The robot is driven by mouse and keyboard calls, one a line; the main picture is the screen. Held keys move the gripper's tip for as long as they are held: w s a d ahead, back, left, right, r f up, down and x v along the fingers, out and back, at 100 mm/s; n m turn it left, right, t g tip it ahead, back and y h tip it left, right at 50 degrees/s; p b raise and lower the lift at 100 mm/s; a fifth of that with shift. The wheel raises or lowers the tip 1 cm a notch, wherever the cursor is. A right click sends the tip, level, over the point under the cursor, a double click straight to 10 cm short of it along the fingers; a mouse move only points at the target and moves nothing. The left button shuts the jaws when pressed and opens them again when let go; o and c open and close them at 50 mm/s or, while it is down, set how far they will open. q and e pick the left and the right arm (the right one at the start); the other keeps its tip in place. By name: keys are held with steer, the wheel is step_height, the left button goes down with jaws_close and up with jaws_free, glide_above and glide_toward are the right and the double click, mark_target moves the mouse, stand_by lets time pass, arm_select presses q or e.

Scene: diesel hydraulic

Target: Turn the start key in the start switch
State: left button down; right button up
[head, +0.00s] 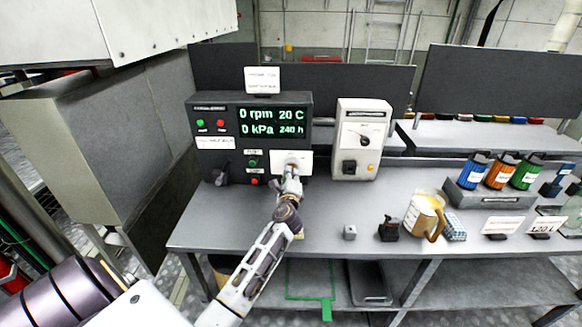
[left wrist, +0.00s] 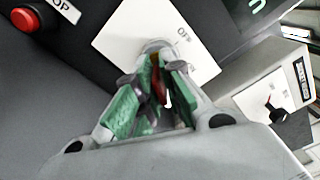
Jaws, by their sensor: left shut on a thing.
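The start switch (head: 303,158) is a white plate on the lower right of the black control panel (head: 230,125). In the left wrist view its plate (left wrist: 118,38) carries partly hidden lettering. My left gripper (head: 291,172) is at the plate, in front of its middle. In the left wrist view the green-padded fingers (left wrist: 160,85) are closed on a small reddish-brown piece, the start key (left wrist: 158,82), at a round grey fitting on the plate. The key is mostly hidden between the fingers, so its turn angle is unclear. My right gripper is not in view.
The panel display reads 0 rpm, 20 C, 0 kPa and 240 h. A red stop button (left wrist: 27,20) is left of the plate. A light-coloured box with a dial (head: 362,138) stands to the right. A jug (head: 424,215) and coloured bottles are further right on the bench.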

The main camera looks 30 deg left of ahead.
arm_select(q)
steer(key=m, duration=0.3)
steer(key=shift+m, duration=0.4)
steer(key=m, duration=0.4)
steer(key=c, duration=1.5)
jaws_free()
steer(key=shift+o, duration=0.2)
steer(key=shift+s, duration=0.1)
steer(key=v, duration=1.2)
steer(key=shift+d+f, duration=0.1)
steer(key=shift+f, duration=0.05)
